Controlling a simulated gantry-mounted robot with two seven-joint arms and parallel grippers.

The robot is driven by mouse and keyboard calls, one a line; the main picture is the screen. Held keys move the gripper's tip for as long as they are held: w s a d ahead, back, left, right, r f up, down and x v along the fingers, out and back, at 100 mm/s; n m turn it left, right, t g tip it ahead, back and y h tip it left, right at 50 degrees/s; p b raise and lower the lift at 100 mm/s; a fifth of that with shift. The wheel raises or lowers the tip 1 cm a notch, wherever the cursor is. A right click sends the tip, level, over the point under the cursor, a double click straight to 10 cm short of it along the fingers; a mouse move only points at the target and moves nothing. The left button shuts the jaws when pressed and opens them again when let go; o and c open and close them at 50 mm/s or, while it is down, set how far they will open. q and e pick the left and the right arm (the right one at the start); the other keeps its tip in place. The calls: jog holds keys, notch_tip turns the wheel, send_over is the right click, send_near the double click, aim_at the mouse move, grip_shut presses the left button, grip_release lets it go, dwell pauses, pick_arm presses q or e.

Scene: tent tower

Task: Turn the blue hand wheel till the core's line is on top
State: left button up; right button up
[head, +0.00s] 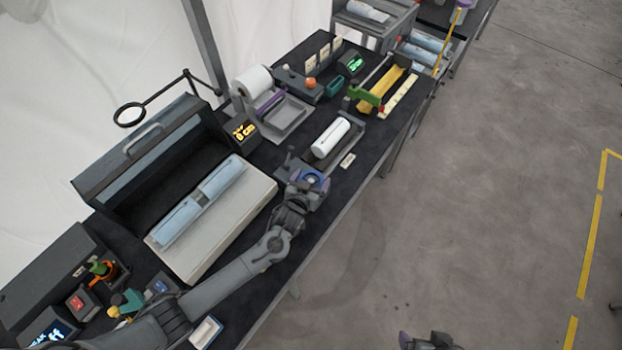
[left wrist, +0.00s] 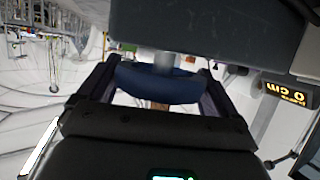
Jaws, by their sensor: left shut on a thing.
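The blue hand wheel (head: 312,178) sits on a grey block at the near end of the core's holder, close to the table's front edge. My left gripper (head: 306,187) is shut on the wheel. In the left wrist view the dark blue wheel (left wrist: 158,84) lies between the two fingers, with a pale shaft behind it. The white core (head: 331,138) lies in its cradle just beyond the wheel. It has small dark marks, but I cannot make out where its line is. A dark part of my right arm (head: 428,341) shows at the bottom edge; its fingers are unclear.
A display (head: 242,130) with yellow digits stands left of the core. A white board (head: 225,228) with a blue-grey roll (head: 200,203) lies to the left. A tray (head: 284,118) and a white paper roll (head: 251,82) stand behind. The floor at right is open.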

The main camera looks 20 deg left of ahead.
pick_arm(q)
jog(key=shift+m+h, duration=0.3)
pick_arm(e)
jog(key=shift+a+r, duration=0.1)
jog(key=shift+r, duration=0.05)
pick_arm(q)
jog(key=o, duration=0.7)
jog(key=shift+r, duration=0.1)
pick_arm(e)
jog(key=shift+r, duration=0.15)
